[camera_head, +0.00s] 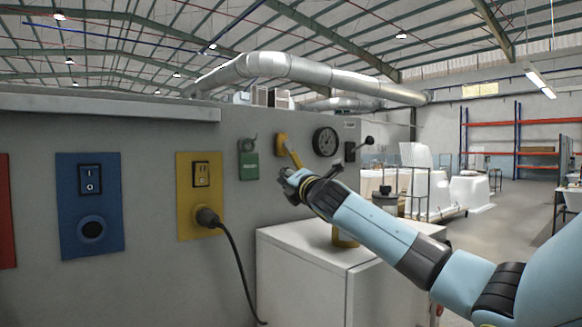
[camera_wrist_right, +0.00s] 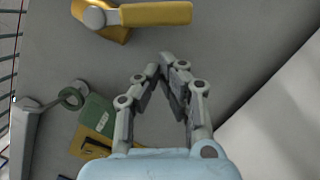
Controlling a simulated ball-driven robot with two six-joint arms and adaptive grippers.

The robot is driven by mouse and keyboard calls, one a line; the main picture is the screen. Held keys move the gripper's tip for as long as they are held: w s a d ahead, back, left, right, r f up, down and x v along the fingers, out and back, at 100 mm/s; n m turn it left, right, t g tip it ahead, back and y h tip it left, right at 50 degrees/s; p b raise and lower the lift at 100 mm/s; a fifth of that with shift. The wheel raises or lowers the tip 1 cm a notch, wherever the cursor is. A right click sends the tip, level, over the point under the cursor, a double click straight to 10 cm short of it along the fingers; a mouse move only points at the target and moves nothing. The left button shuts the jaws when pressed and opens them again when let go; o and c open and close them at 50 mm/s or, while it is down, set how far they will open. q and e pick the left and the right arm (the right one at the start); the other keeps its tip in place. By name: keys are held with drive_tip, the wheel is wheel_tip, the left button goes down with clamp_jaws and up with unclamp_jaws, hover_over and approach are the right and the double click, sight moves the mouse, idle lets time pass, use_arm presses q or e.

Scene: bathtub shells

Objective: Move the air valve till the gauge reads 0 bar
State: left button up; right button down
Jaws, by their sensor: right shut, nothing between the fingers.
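The air valve (camera_head: 282,145) is a yellow body with a yellow lever on the grey wall panel; the lever slants down and to the right in the head view. In the right wrist view the yellow lever (camera_wrist_right: 155,14) lies across the top. The round black gauge (camera_head: 326,142) is right of the valve; its needle is too small to read. My right gripper (camera_head: 284,176) is just below the valve lever, shut and empty. In the right wrist view its fingertips (camera_wrist_right: 162,66) meet below the lever, with a visible gap to it. My left gripper is out of view.
A green tag (camera_head: 249,165) with a ring hangs left of the valve. A yellow socket plate (camera_head: 184,205) with a black plug and cable, and a blue switch plate (camera_head: 70,210), are further left. A black-knobbed lever (camera_head: 351,152) is right of the gauge. A white cabinet (camera_head: 300,285) stands below.

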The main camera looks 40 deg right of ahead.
sight(294, 157)
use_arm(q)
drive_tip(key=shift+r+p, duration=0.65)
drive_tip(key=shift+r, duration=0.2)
use_arm(e)
drive_tip(key=d, duration=0.1)
drive_tip(key=d+r+n, duration=0.1)
drive_tip(key=shift+s+d+r, duration=0.2)
drive_tip(key=shift+d, duration=0.2)
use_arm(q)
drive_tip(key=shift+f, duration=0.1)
use_arm(e)
drive_tip(key=shift+a, duration=0.1)
